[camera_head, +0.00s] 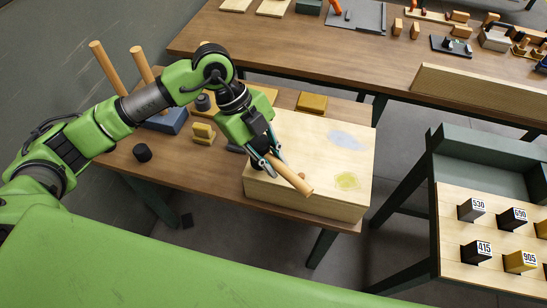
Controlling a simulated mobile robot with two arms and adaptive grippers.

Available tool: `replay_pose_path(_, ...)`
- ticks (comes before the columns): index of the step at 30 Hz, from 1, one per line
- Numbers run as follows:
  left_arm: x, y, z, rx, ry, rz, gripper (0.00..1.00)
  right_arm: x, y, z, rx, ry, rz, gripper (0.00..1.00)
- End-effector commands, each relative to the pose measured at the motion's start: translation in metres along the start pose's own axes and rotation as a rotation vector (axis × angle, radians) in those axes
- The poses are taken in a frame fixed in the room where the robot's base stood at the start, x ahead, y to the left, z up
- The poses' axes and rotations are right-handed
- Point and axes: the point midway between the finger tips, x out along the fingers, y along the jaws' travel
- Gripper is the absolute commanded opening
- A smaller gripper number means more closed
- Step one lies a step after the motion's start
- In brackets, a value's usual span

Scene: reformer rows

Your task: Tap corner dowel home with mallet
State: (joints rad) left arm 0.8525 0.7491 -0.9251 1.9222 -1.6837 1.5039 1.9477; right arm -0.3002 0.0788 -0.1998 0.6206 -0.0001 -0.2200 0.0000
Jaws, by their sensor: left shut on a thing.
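My left gripper (268,160) is over the near part of a light wooden box (305,205) on the workbench. It is shut on a mallet, whose round wooden handle (292,178) slants down to the right over the box top. A dark shape at the gripper's left may be the mallet's head, but the fingers partly cover it. I cannot clearly make out the corner dowel. My right gripper is not in view.
A slotted board with numbered blocks (471,210) is at right. A long bench (300,50) with small parts lies behind.

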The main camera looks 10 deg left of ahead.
Motion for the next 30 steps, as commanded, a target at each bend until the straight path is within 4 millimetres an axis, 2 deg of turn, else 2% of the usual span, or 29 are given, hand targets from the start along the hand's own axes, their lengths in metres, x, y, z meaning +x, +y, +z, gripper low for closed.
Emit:
replay_pose_path(1,0.02,0.004,0.009,0.0,0.001,0.001,0.0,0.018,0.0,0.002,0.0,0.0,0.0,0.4)
replay_pose_path(3,0.027,0.005,0.012,0.001,0.0,-0.001,0.0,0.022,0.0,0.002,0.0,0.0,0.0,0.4)
replay_pose_path(4,0.021,0.004,0.01,0.001,-0.001,-0.002,0.0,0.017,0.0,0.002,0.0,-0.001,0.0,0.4)
replay_pose_path(11,0.015,0.003,0.007,0.0,-0.001,0.0,0.0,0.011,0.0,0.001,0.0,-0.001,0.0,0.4)
replay_pose_path(21,-0.017,-0.004,-0.008,0.0,0.0,-0.002,0.0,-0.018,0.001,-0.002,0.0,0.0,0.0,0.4)
replay_pose_path(30,-0.016,-0.004,-0.007,0.0,0.0,-0.001,0.0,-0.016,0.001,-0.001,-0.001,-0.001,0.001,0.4)
